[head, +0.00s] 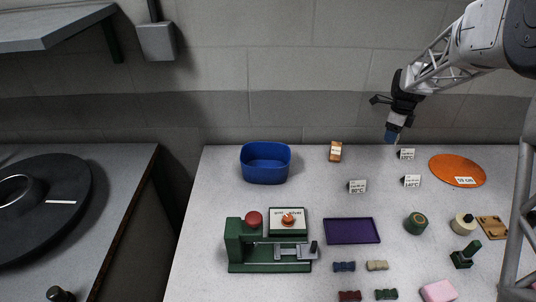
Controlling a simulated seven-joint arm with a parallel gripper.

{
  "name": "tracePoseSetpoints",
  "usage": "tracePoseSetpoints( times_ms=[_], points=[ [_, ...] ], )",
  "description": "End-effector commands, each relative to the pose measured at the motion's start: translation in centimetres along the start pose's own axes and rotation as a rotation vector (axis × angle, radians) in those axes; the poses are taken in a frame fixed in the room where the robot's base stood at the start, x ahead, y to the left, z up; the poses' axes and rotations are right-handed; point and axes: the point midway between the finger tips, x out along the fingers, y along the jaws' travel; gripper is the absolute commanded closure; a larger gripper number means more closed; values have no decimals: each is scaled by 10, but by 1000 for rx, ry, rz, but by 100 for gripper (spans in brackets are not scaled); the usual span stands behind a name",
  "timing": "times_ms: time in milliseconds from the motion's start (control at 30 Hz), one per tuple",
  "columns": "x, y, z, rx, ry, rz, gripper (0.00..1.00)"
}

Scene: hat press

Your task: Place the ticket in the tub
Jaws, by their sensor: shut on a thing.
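The blue tub (265,175) stands open and empty-looking at the back left of the table. My gripper (392,134) is at the back right, in front of the wall and above the table, well to the right of the tub. It points down and is shut on a small blue-grey piece (391,138). This piece may be the ticket, but it is too small to be sure. Small white cards stand on the table: one marked 80°C (357,186), one marked 140°C (411,181) and one behind (406,154).
A green press (270,267) stands in front of the tub, beside a purple tray (352,231). A small orange-brown labelled box (335,151) stands between tub and gripper. An orange disc (457,170) lies at right. Several small blocks, rolls and a pink piece (439,291) lie in front.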

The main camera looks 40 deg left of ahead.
Motion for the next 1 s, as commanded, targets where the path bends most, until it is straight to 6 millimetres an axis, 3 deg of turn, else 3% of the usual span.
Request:
tracePoseSetpoints(
  times_ms=[33, 400, 1000],
  points=[
    [0, 9, 16, -25, 0, 0, 64],
    [0, 71, 107, -182, 0, 0, 64],
    [-1, 192, 235, -437, 0, 0, 64]
  ],
)
